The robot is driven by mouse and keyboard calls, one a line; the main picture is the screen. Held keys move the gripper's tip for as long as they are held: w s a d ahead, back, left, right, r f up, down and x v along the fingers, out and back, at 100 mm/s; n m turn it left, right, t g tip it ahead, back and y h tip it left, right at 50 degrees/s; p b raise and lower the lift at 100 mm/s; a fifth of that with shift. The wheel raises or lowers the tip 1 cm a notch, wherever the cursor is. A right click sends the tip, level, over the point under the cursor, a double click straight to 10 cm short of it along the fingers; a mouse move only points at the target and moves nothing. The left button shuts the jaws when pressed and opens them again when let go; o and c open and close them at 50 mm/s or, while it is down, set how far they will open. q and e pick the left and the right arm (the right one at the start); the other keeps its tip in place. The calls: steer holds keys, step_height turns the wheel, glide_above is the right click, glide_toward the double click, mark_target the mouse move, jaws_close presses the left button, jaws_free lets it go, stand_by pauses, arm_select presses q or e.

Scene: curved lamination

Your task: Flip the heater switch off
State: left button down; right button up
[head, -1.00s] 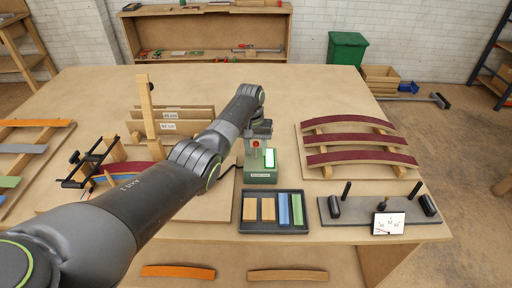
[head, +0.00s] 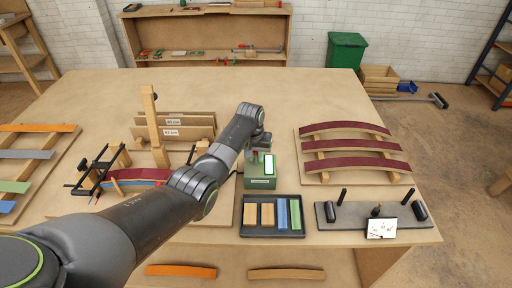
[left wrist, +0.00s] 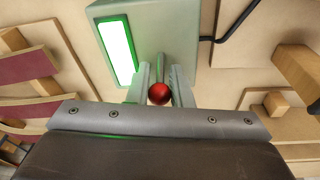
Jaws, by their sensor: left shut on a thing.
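The heater switch box (head: 261,182) is a small green box with a label on its front, on the table behind a dark tray. Its lit white panel with a green rim (head: 269,165) glows, and the panel also shows in the left wrist view (left wrist: 118,50). The red ball knob (left wrist: 159,94) of its lever is between my left gripper's fingers in the left wrist view. My left gripper (head: 256,153) is shut on this knob, at the top of the box; in the head view the arm partly hides it. My right gripper is not in view.
The dark tray (head: 272,234) holds wooden and coloured strips in front of the box. A rack with curved dark-red strips (head: 354,147) stands to the right. A grey plate with black posts (head: 345,216) lies at front right. A clamped form (head: 140,174) is at left.

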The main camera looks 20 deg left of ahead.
arm_select(q)
steer(key=t+p, duration=0.1)
steer(key=p, duration=0.1)
steer(key=s+t+p, duration=0.1)
steer(key=p, duration=0.1)
steer(key=shift+d+r+y, duration=0.15)
steer(key=shift+r+y, duration=0.15)
steer(key=shift+r, duration=0.05)
steer(key=shift+s+f+t+p, duration=0.15)
steer(key=shift+s+t+p, duration=0.1)
steer(key=shift+t+p, duration=0.55)
steer(key=shift+s+d+f+t+y, duration=0.1)
steer(key=shift+t+y, duration=0.2)
steer(key=shift+t, duration=0.2)
steer(key=shift+s+f+t+b, duration=0.2)
steer(key=shift+t+b, duration=0.1)
steer(key=shift+t, duration=0.5)
steer(key=shift+s+d+t+y+b, duration=0.1)
steer(key=shift+s+t+y+b, duration=0.15)
steer(key=shift+t+y+b, duration=0.4)
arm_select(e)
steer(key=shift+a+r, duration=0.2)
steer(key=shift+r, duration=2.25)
arm_select(q)
steer(key=shift+m+t, duration=0.3)
steer(key=shift+t, duration=0.05)
